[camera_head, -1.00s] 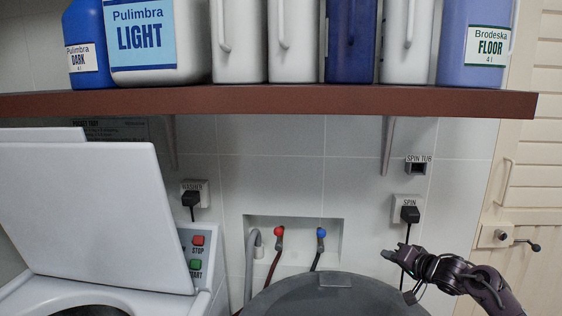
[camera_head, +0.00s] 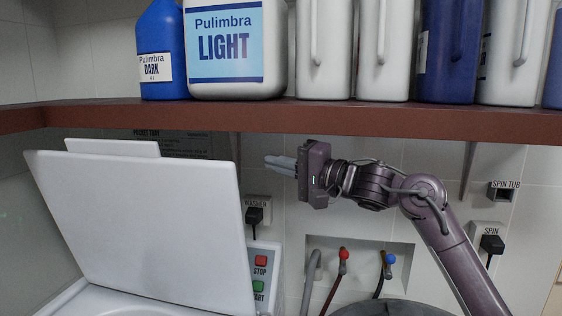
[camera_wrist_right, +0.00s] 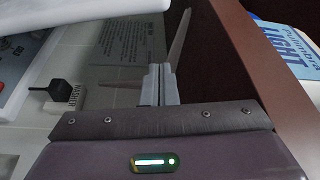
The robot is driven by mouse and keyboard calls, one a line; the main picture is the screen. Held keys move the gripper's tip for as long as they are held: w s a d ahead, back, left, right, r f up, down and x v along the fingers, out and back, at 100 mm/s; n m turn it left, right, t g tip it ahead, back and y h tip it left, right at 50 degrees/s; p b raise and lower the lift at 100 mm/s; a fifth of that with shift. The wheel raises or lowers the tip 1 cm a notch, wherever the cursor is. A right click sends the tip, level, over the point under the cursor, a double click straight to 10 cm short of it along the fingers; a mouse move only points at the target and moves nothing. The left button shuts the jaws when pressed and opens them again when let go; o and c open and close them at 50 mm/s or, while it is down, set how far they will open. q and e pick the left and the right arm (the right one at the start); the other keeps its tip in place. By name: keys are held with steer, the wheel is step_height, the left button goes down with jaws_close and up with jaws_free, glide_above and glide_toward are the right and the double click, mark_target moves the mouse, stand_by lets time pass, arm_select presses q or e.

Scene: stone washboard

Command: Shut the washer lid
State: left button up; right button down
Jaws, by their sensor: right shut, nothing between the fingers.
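The washer lid (camera_head: 150,225) is a flat white panel standing raised and tilted back over the white washer body (camera_head: 90,302) at the lower left. The lid's edge also shows at the upper left of the right wrist view (camera_wrist_right: 45,15). My right gripper (camera_head: 268,161) is shut and empty. It is just right of the lid's upper right corner, under the shelf, with its fingers pointing left. In the right wrist view its closed fingers (camera_wrist_right: 160,85) point toward the wall sign. My left gripper is not in view.
A brown shelf (camera_head: 300,116) with several detergent bottles runs right above my right arm. The washer plug (camera_head: 254,215), red tap (camera_head: 343,254) and blue tap (camera_head: 390,258) are on the tiled wall below. A grey round tub lid (camera_head: 390,308) is at the bottom.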

steer(key=a+p, duration=0.3)
steer(key=a, duration=0.3)
steer(key=shift+s+a+f, duration=0.2)
steer(key=shift+s+a, duration=0.05)
steer(key=shift+s, duration=0.1)
